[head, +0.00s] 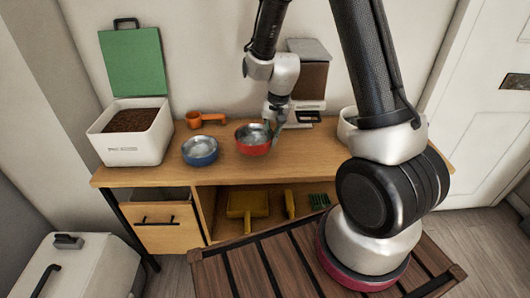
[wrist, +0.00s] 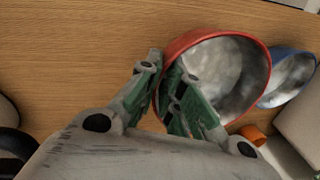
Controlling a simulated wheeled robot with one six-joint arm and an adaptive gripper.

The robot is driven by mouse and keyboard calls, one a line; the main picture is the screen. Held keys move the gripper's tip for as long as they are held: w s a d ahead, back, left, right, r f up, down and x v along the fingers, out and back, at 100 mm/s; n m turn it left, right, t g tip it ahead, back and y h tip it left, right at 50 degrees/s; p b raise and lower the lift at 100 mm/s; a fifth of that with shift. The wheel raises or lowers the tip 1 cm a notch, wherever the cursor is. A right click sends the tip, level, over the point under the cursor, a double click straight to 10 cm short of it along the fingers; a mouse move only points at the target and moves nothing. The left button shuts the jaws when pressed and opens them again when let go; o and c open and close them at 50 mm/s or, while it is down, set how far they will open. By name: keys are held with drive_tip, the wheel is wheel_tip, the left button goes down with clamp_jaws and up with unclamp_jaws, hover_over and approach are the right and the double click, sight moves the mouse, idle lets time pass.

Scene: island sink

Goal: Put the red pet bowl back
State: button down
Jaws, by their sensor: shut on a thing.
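The red pet bowl (head: 253,139), with a metal inside, is at the middle of the wooden table, to the right of the blue bowl (head: 200,151). My gripper (head: 276,130) is at the red bowl's right side. In the wrist view the gripper (wrist: 170,95) is shut on the rim of the red bowl (wrist: 262,70), one finger inside and one outside. The bowl looks slightly tilted; I cannot tell whether its base touches the table. The blue bowl also shows in the wrist view (wrist: 287,78), partly behind the red one.
A white bin of kibble (head: 133,132) with a raised green lid stands at the left. An orange scoop (head: 205,118) lies behind the bowls. A dispenser (head: 308,80) stands at the back, and a white container (head: 346,125) is partly hidden by my arm.

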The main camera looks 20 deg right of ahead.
sight(270, 159)
drive_tip(key=shift+f, duration=2.9)
drive_tip(key=shift+f, duration=0.2)
drive_tip(key=c, duration=1.6)
unclamp_jaws()
drive_tip(key=shift+r, duration=0.1)
